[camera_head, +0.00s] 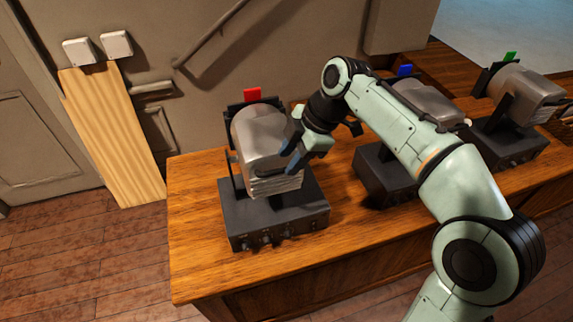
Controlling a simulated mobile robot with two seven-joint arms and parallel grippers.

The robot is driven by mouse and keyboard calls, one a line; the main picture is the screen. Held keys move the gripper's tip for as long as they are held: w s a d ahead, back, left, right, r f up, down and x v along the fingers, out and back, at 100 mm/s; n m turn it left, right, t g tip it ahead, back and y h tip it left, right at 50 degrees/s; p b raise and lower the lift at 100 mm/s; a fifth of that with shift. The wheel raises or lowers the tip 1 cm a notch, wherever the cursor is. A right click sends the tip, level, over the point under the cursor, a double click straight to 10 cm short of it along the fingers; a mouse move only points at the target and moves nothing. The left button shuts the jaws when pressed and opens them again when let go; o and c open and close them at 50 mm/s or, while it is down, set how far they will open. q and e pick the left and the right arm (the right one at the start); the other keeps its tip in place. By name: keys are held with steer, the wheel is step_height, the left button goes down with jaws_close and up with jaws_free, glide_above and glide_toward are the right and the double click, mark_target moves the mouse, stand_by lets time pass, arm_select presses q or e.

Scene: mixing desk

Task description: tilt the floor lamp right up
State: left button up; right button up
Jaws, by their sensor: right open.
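Three grey lamp-like heads on dark box bases stand in a row on the wooden desk. The left one (262,140) has a red tag, the middle one (428,100) a blue tag and the right one (528,88) a green tag. I cannot tell which one the task names. My right gripper (290,158) is open, with its fingers at the right side of the red-tagged head; whether they touch it is unclear. That head's ribbed end points down toward its base (272,222). My arm partly hides the middle unit. My left gripper is not in view.
The wooden desk (195,235) has bare room at its left end and front edge. A pale wooden board (112,135) leans against the wall at left, below two white boxes (98,47). A handrail (212,35) runs along the wall.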

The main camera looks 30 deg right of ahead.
steer(key=shift+x, duration=1.3)
jaws_close()
